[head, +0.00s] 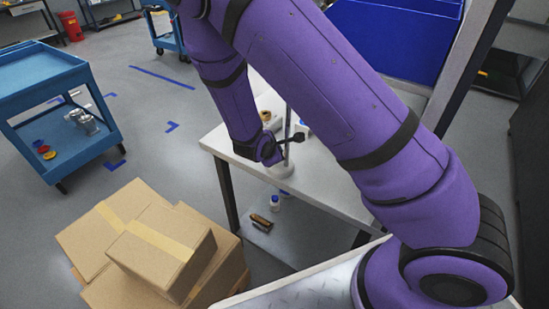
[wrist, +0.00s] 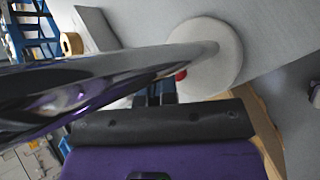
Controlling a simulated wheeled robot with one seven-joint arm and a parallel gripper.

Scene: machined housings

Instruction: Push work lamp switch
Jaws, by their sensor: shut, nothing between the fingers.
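The work lamp has a round white base (wrist: 205,58) and a shiny metal pole (wrist: 90,80) that crosses the wrist view from the left. A small red switch (wrist: 181,75) shows at the edge of the base, beside the pole. My gripper (wrist: 155,92) is shut and empty, with its dark fingers close to the switch. I cannot tell whether they touch it. In the head view the lamp base (head: 281,170) and thin pole (head: 288,125) stand on the white table. My wrist is beside the pole there, and the fingertips are hard to make out.
The white table (head: 335,190) has small items behind the lamp, including a tan roll (wrist: 71,43). Cardboard boxes (head: 160,250) stand on the floor at front left. A blue cart (head: 45,75) stands at far left, with open floor between.

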